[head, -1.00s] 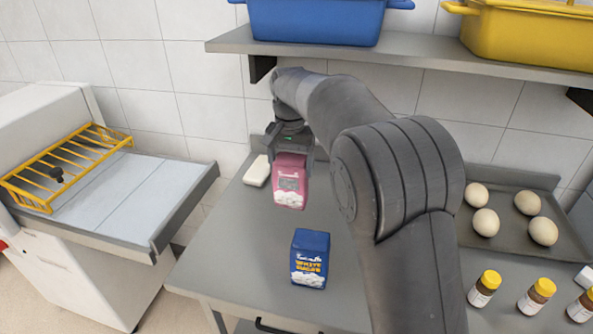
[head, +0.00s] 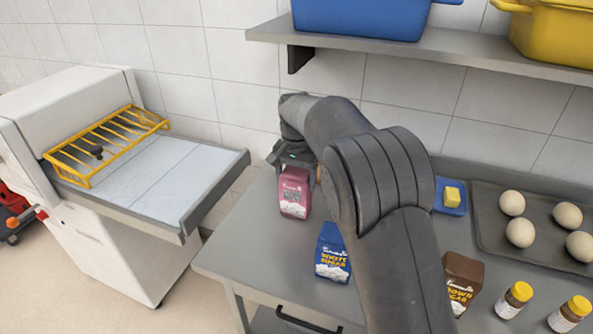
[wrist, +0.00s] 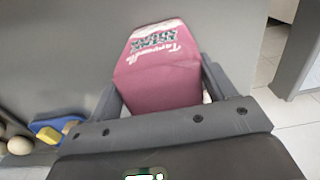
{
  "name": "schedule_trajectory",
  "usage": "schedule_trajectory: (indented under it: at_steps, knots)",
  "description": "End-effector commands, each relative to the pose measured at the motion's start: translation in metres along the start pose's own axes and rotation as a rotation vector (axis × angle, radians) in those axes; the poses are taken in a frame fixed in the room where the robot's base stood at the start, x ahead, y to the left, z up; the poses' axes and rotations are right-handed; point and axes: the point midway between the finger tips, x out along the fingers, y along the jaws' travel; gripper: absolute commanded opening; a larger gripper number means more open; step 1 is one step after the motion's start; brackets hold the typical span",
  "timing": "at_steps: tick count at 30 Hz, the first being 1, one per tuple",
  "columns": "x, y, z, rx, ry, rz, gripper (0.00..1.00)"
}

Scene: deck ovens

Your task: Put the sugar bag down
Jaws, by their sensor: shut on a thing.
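A pink sugar bag (head: 294,196) hangs upright between the fingers of my gripper (head: 292,168), at the left back of the grey table. My gripper is shut on its upper part. In the wrist view the pink bag (wrist: 158,66) sits between the two dark fingers, its printed face showing. I cannot tell whether its base touches the table (head: 245,240). A blue white-sugar bag (head: 332,254) stands on the table, nearer and to the right. A brown-sugar bag (head: 462,282) stands farther right, partly behind my arm.
Butter on a blue dish (head: 450,197), a tray of eggs (head: 486,232) and yellow-capped jars (head: 514,299) are to the right. A shelf (head: 440,58) with bins hangs above. A gap separates the table from a white machine (head: 85,110) at left. The table's left front is clear.

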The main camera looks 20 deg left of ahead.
Motion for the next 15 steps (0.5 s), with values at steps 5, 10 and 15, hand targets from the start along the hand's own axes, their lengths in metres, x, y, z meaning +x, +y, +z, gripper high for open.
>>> schedule_trajectory:
  at_steps: [5, 10, 15]
  knots:
    - [-0.0028, -0.0002, -0.0007, 0.0, 0.004, -0.003, 0.05]
    - [0.0016, 0.0003, -0.0003, 0.001, 0.0, -0.001, 0.78]
    - [0.0014, 0.0003, -0.0003, 0.001, 0.001, -0.001, 0.92]
